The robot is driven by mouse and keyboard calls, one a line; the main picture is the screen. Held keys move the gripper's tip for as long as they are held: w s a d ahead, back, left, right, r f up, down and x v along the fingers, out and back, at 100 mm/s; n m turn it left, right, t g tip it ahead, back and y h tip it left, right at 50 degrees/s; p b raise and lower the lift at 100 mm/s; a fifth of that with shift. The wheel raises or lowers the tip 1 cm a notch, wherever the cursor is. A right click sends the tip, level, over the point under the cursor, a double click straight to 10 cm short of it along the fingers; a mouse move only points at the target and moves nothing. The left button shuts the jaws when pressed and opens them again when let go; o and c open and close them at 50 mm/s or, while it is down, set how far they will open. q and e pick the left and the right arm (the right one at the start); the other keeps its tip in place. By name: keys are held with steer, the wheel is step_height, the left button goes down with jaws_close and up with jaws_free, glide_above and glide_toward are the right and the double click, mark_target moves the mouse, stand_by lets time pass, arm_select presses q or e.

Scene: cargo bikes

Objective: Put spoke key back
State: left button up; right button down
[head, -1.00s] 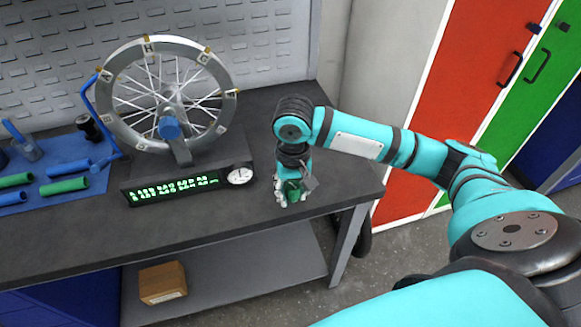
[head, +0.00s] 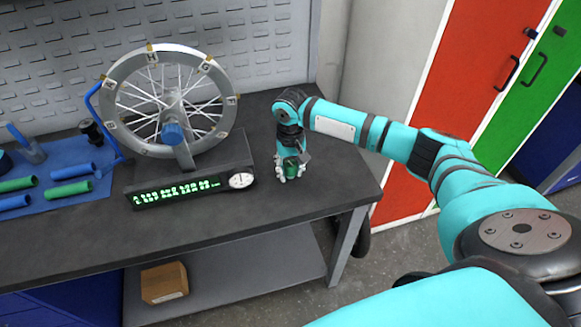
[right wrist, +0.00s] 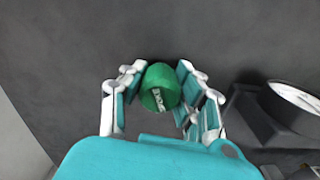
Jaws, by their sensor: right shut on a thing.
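A green round piece with a pale label, which I take for the spoke key (right wrist: 160,84), sits between the fingers of my right gripper (right wrist: 161,72) in the right wrist view. The gripper is shut on it. In the head view my right gripper (head: 291,173) points down close to the dark bench top (head: 240,222), right of the wheel stand, with some green (head: 291,167) showing between its fingers. I cannot tell whether the key touches the bench. My left gripper is out of view.
A spoked wheel (head: 117,72) stands in a truing stand with a lit green display (head: 176,192) and a dial (head: 241,181). A blue mat (head: 50,206) with green and blue handles lies at left. Bench right of my gripper is clear.

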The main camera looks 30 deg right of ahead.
mark_target(290, 164)
steer(key=c, duration=1)
jaws_free()
steer(key=shift+f, duration=0.1)
steer(key=shift+o, duration=0.2)
step_height(290, 164, up, 12)
steer(key=shift+r+b, duration=0.15)
steer(key=shift+b, duration=0.35)
